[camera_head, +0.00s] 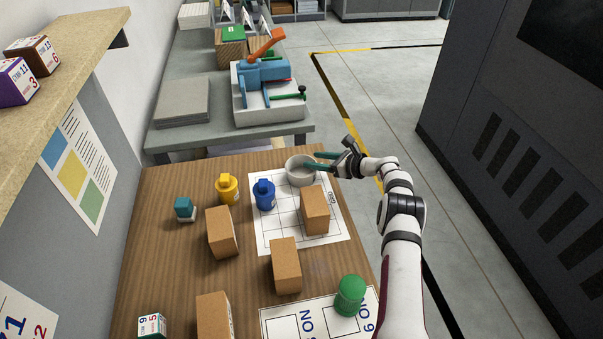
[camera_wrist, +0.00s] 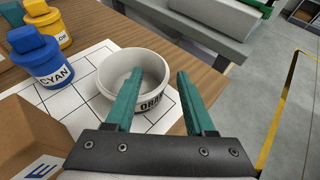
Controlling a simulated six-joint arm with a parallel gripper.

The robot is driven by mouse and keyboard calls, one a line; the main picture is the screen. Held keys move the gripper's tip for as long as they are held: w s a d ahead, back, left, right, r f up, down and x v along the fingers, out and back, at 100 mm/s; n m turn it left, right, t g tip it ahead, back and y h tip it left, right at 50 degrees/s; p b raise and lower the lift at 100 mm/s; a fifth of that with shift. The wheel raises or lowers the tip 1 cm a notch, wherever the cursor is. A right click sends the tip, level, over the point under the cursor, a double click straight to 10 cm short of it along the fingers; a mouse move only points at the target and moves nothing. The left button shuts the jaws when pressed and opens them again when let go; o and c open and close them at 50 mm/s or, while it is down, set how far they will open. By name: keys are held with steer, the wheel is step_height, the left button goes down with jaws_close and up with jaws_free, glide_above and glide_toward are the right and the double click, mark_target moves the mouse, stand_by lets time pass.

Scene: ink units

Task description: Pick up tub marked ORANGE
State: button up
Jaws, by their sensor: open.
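The tub marked ORANGE is a round, open, light grey tub (camera_head: 298,173) on the far part of the white gridded sheet. In the wrist view the tub (camera_wrist: 112,72) shows the letters "ORAN" on its wall, partly hidden by a finger. My gripper (camera_head: 322,160) is at the tub's right side in the head view. In the wrist view my gripper (camera_wrist: 160,80) is open, with one green finger over the tub's opening and the other outside its right wall. The tub wall lies between the fingers. I cannot tell whether either finger touches it.
A blue CYAN bottle (camera_head: 264,195) and a yellow bottle (camera_head: 227,188) stand left of the tub. Cardboard boxes (camera_head: 315,211) stand nearer, and a green container (camera_head: 350,296) is at the near right. A grey bench (camera_head: 215,139) with a blue device lies beyond the table.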

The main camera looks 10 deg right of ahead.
mark_target(303, 158)
steer(key=x, duration=0.3)
steer(key=shift+w+a+f, duration=0.1)
steer(key=shift+a, duration=0.05)
jaws_close()
stand_by(1.3)
